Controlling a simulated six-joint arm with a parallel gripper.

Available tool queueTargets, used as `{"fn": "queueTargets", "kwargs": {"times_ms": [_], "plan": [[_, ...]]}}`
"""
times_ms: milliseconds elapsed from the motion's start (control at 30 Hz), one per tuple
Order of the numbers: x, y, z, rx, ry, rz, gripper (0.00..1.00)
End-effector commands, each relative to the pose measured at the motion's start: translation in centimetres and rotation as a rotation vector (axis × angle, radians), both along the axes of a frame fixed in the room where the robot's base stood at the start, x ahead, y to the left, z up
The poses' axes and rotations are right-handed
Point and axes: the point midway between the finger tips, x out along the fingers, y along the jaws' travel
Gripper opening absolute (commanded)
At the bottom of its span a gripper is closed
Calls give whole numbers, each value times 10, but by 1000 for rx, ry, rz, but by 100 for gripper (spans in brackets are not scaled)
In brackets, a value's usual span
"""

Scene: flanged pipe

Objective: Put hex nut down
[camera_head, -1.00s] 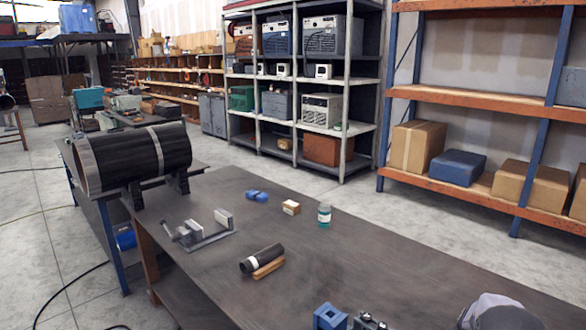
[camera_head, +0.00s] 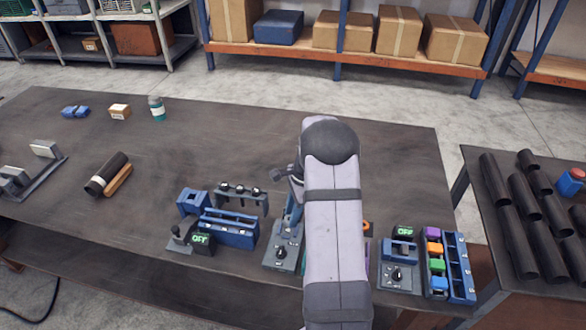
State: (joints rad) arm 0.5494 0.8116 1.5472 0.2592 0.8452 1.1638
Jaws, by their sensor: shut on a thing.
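I cannot make out a hex nut anywhere in the head view. My arm (camera_head: 333,220) rises from the bottom edge, right of the middle, and covers part of the bench. A small dark part juts out to the left of its upper end. I do not see the jaws of my gripper or anything between them; my arm hides that area. A grey device with a blue part (camera_head: 283,245) stands just left of my arm and is partly covered by it.
To the right are another control box (camera_head: 399,275) and a blue tray (camera_head: 456,262) with coloured blocks. Black pipes (camera_head: 519,225) lie further right.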

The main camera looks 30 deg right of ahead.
Motion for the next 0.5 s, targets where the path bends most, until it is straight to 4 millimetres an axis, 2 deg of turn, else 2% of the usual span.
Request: {"fn": "queueTargets", "kwargs": {"times_ms": [133,300,500], "plan": [[0,-26,5,-7,-4,-157,12],[-6,-63,22,-7,-6,-402,12],[-16,-94,41,-3,-5,-632,12]]}}
